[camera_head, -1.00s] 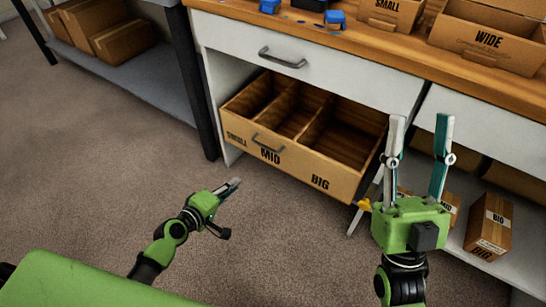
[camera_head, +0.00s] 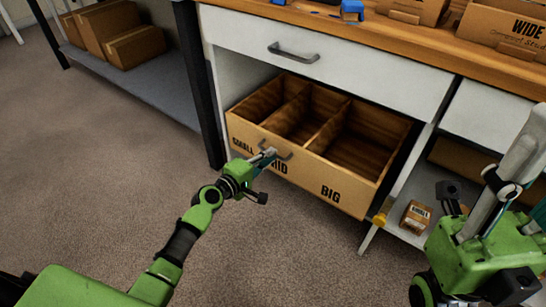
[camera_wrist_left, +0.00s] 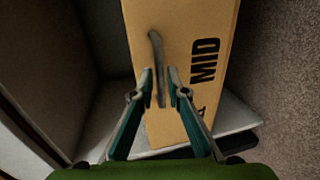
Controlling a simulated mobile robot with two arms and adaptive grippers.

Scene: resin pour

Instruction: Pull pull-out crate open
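The pull-out crate (camera_head: 302,176) is a cardboard-brown box under the white drawer, with its compartments showing from above. Its front reads SMALL, MID and BIG and carries a grey bar handle (camera_head: 284,154). My left gripper (camera_head: 270,154) is at this handle. In the left wrist view, the two fingers of my left gripper (camera_wrist_left: 160,72) stand on either side of the handle (camera_wrist_left: 157,55), with small gaps showing, beside the word MID on the crate front (camera_wrist_left: 190,75). My right gripper (camera_head: 500,185) is at the right edge, away from the crate and partly cut off.
A white drawer (camera_head: 350,75) with its own handle (camera_head: 293,53) is above the crate, under the wooden worktop (camera_head: 420,50). A small box (camera_head: 416,217) sits on the lower shelf at right. A dark table leg (camera_head: 196,85) stands left of the cabinet. Carpet (camera_head: 90,190) is clear in front.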

